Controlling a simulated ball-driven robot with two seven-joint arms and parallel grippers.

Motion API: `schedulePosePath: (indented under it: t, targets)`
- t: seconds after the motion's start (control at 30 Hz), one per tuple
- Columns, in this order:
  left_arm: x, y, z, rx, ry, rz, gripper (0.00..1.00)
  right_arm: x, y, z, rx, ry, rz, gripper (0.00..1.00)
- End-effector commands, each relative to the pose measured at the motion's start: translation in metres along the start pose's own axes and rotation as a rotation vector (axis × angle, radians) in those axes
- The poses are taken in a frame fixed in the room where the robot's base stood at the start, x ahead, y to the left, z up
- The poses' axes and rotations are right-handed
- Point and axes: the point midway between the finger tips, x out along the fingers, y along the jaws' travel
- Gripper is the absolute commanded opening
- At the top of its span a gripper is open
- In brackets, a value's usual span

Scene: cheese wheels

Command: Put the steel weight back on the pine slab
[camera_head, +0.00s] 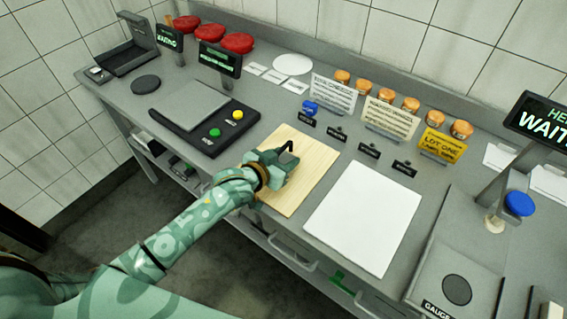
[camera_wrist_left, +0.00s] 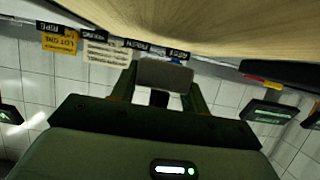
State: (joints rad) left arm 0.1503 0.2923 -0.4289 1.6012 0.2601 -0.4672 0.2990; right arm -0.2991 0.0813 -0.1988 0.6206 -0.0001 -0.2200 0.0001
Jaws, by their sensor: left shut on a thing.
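The pine slab (camera_head: 304,185) is a pale wooden board lying on the grey counter, left of a white sheet. It also fills the top of the left wrist view (camera_wrist_left: 200,20). In the head view the gripper mostly hides the weight. I cannot tell whether the weight touches the slab. My right gripper is not in view.
A black scale (camera_head: 200,112) with green and yellow buttons stands left of the slab. Black labels (camera_head: 337,134) and a blue object (camera_head: 310,107) are behind it. The white sheet (camera_head: 363,218) is bare. A gauge plate (camera_head: 440,270) is at the right.

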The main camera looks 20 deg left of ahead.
Motion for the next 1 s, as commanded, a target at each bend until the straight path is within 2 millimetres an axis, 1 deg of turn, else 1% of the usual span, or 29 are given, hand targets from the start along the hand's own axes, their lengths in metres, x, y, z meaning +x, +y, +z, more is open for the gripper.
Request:
schedulePosePath:
  t: [0.03, 0.1, 0.33, 0.83, 0.87, 0.9, 0.93, 1.0]
  targets:
    - [0.004, 0.0, 0.01, -0.002, 0.001, 0.001, 0.0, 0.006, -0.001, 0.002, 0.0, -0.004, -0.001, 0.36]
    - [0.006, 0.0, 0.014, -0.001, 0.002, 0.0, 0.0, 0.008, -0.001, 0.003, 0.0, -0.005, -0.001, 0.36]
    - [0.005, 0.0, 0.012, -0.001, 0.004, 0.001, 0.0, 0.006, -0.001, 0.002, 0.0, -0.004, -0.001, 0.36]
    - [0.01, 0.0, 0.026, 0.0, -0.002, 0.001, 0.0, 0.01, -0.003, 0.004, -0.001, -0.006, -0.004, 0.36]
    - [0.01, 0.001, 0.029, 0.0, -0.007, 0.001, 0.48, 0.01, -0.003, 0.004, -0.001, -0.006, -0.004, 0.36]
    - [0.01, 0.001, 0.029, 0.0, -0.008, 0.001, 0.59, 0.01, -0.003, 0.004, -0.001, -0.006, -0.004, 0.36]
    - [0.01, 0.001, 0.03, 0.0, -0.009, 0.001, 0.67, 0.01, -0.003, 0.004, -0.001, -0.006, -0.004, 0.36]
    - [0.009, 0.001, 0.031, 0.0, -0.011, 0.001, 0.67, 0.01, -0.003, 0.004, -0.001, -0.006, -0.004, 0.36]
